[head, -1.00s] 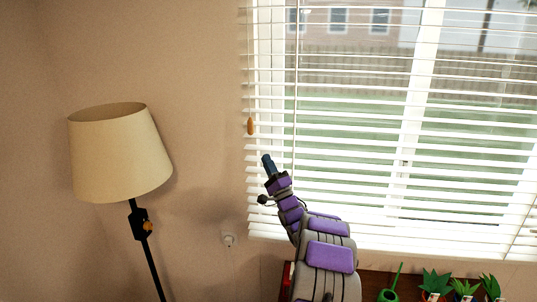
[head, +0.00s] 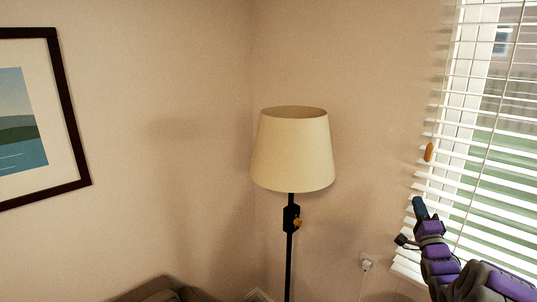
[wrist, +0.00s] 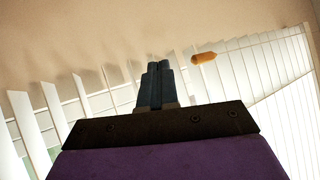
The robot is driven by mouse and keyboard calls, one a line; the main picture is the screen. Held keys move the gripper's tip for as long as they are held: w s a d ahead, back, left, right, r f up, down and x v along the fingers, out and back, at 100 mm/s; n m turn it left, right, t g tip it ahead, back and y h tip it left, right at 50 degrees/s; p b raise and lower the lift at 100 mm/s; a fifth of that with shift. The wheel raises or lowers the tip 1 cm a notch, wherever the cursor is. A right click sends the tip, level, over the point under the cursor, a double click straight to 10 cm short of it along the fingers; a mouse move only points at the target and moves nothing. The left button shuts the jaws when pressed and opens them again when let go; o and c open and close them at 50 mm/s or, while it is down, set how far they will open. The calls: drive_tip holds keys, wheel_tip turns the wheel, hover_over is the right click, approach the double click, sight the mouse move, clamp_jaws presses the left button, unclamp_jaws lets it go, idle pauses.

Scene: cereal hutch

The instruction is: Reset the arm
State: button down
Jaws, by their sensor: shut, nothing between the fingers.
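My arm, purple and grey, reaches up from the lower right corner of the head view. My gripper (head: 420,207) is at its end, in front of the wall beside the window blinds. In the wrist view the dark fingers of my gripper (wrist: 157,68) lie together, shut, with nothing between them. The orange-brown pull (head: 428,152) of the blind cord hangs above the gripper in the head view. It also shows in the wrist view (wrist: 204,58), to the right of the fingertips and apart from them.
A floor lamp with a cream shade (head: 292,150) and black pole stands in the corner, left of my arm. White blinds (head: 490,150) cover the window at right. A framed picture (head: 72,120) hangs at left. A wall outlet (head: 368,262) is low on the wall. A dark brown object (head: 155,290) shows at the bottom.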

drive_tip(key=w+a+f+n+g+b, duration=0.1)
drive_tip(key=a+f+n+g+b, duration=0.2)
drive_tip(key=a+g, duration=0.5)
drive_tip(key=s+a+f+n+g+y+b, duration=0.1)
drive_tip(key=s+a+f+n+g, duration=0.6)
drive_tip(key=s+a, duration=0.7)
drive_tip(key=s+a+f+n+g+y+b, duration=0.1)
drive_tip(key=s+a, duration=0.4)
drive_tip(key=s, duration=0.7)
drive_tip(key=s+a+f+n+g+b, duration=0.1)
drive_tip(key=s+a+f+n+g, duration=0.3)
drive_tip(key=s, duration=0.9)
drive_tip(key=s+a+f+n+g+y+b, duration=0.1)
drive_tip(key=s+a, duration=0.5)
drive_tip(key=s, duration=0.6)
wheel_tip(320, 180, down, 2)
drive_tip(key=n+g, duration=0.1)
drive_tip(key=g, duration=0.2)
drive_tip(key=shift+s+a+f+n+g+y, duration=0.2)
drive_tip(key=shift+s+n+g+y, duration=0.1)
drive_tip(key=shift+n+g, duration=0.1)
drive_tip(key=shift+d, duration=0.3)
drive_tip(key=shift+a, duration=0.2)
drive_tip(key=shift+d, duration=0.2)
